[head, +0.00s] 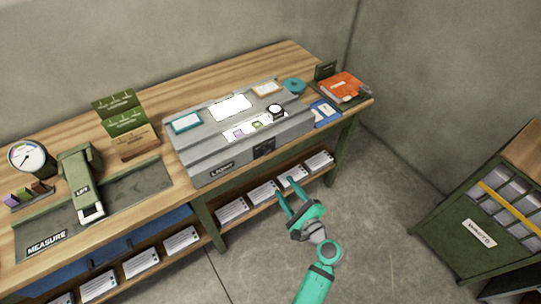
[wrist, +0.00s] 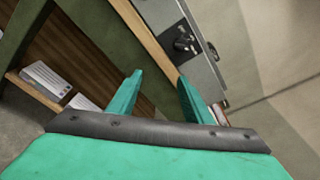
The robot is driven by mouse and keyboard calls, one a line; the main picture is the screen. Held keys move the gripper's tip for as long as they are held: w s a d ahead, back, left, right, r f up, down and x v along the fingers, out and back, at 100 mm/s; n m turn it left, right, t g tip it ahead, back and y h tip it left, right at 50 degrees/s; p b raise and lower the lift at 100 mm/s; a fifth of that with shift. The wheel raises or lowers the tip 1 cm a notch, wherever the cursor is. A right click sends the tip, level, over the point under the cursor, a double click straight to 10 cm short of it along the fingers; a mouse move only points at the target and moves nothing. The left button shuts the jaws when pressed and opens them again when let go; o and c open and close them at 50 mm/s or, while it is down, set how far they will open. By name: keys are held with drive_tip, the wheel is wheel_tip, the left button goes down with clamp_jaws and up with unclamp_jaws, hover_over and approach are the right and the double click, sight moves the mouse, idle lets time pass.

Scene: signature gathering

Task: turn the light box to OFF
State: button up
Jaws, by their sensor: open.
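The light box (head: 205,165) is a long grey metal case with a "LIGHT" label, on the right half of the wooden workbench. A dark switch or knob (head: 264,148) sits on its front face. The wrist view shows this dark control (wrist: 184,44) on the box's grey front, beyond my fingers. Its setting is too small to read. My gripper (head: 285,191) is open and empty. It is in front of the bench, below the light box and apart from it. In the wrist view my two teal fingers (wrist: 158,95) are spread apart.
The wooden bench edge (head: 340,117) runs between my gripper and the box. A shelf with white paper stacks (head: 232,210) lies below. An orange book (head: 345,86) is at the bench's right end. A green cabinet (head: 475,232) stands at right. The floor between is clear.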

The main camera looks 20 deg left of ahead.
drive_tip(key=y, duration=0.2)
approach(268, 153)
drive_tip(key=v, duration=0.2)
drive_tip(key=shift+g, duration=0.3)
drive_tip(key=x, duration=1)
drive_tip(key=shift+w+a+r, duration=0.1)
drive_tip(key=shift+w+r, duration=0.15)
drive_tip(key=shift+w, duration=0.05)
drive_tip(key=c, duration=1)
